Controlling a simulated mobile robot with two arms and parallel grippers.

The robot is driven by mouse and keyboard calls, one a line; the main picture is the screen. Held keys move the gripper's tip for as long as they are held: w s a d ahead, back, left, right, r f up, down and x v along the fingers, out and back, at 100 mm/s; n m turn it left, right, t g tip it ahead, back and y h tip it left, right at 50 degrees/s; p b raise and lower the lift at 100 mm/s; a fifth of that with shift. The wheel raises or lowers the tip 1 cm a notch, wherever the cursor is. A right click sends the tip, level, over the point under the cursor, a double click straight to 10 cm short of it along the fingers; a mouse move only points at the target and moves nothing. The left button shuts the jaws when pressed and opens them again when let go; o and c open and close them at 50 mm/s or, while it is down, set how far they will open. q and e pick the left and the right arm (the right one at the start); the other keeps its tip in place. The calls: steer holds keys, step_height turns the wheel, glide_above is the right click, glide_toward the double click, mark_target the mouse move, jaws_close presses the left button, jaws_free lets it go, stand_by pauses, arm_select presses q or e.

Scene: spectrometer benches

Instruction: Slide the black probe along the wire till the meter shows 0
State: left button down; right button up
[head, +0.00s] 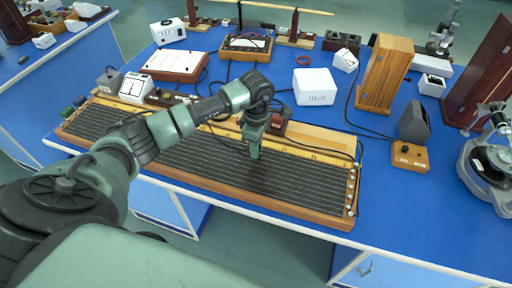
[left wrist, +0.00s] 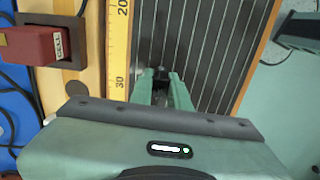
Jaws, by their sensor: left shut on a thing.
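The long wooden wire board (head: 300,205) lies across the front of the blue bench, with parallel wires over a dark face and a yellow scale (head: 330,157) along its back. My left gripper (head: 252,152) points down over the board, right of its middle. In the left wrist view its fingers (left wrist: 161,76) are closed around a small dark piece, the black probe (left wrist: 160,72), mostly hidden by them. The scale (left wrist: 119,50) beside it shows 20 and 30. I cannot tell whether the probe touches a wire. A white dial meter (head: 134,86) stands behind the board's left end; its needle is too small to read.
A red cell box (left wrist: 30,45) sits by the scale. Behind the board are a white box (head: 314,87), a wooden block (head: 385,73) and loose black leads. A small wooden switch box (head: 410,157) stands at right. The bench's front edge is close to the board.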

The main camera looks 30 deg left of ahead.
arm_select(q)
steer(key=shift+f, duration=0.1)
stand_by(0.4)
steer(key=shift+s+f+b, duration=0.15)
steer(key=shift+s+b, duration=0.05)
steer(key=shift+b, duration=0.1)
stand_by(0.5)
steer(key=shift+d+f, duration=0.1)
stand_by(1.6)
stand_by(0.4)
steer(key=c, duration=1.3)
jaws_free()
steer(key=shift+w, duration=0.25)
